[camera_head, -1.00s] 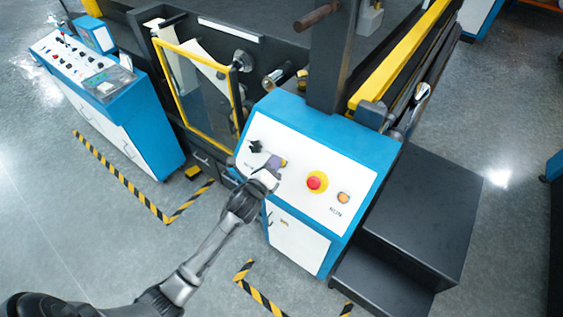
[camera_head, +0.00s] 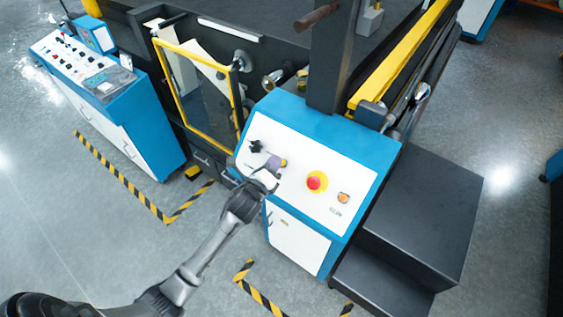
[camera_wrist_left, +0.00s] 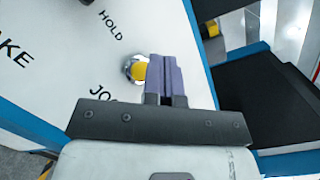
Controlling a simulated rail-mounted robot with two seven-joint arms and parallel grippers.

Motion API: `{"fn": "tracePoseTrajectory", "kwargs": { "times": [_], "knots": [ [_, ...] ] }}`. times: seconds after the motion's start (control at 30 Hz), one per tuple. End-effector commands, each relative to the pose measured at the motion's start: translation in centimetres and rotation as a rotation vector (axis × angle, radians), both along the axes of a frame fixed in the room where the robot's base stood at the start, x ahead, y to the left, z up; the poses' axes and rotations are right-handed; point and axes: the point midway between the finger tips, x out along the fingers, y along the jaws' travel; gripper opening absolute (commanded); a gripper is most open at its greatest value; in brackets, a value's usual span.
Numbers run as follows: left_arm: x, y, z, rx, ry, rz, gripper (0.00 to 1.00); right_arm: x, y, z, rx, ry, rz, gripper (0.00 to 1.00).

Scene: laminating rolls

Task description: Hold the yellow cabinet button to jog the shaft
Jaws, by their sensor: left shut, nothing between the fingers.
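The yellow button (camera_wrist_left: 137,69) sits in a silver ring on the white cabinet panel, between the printed words HOLD and JOG in the left wrist view. My left gripper (camera_wrist_left: 164,62) is shut and empty, its purple fingertips side by side. The fingertips overlap the right edge of the button in that view and hide part of it. I cannot tell whether they touch or press it. In the head view my left gripper (camera_head: 278,162) is over the upper left part of the sloped panel of the blue and white cabinet (camera_head: 325,153). My right gripper is not in view.
A black selector knob (camera_head: 255,146) is left of the gripper. A red emergency button (camera_head: 315,183) on a yellow base and an orange button (camera_head: 343,197) are to its right. A yellow-framed guard (camera_head: 178,97) stands behind left. Black steps (camera_head: 415,215) stand at the right.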

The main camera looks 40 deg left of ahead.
Motion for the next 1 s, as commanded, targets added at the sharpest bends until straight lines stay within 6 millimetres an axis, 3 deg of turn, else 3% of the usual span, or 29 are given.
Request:
{"fn": "tracePoseTrajectory", "kwargs": {
  "times": [1.0],
  "knots": [
    [0.61, 0.03, -0.60, 0.000, 0.000, 0.000, 0.00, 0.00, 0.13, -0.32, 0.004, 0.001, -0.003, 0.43]
  ]
}}
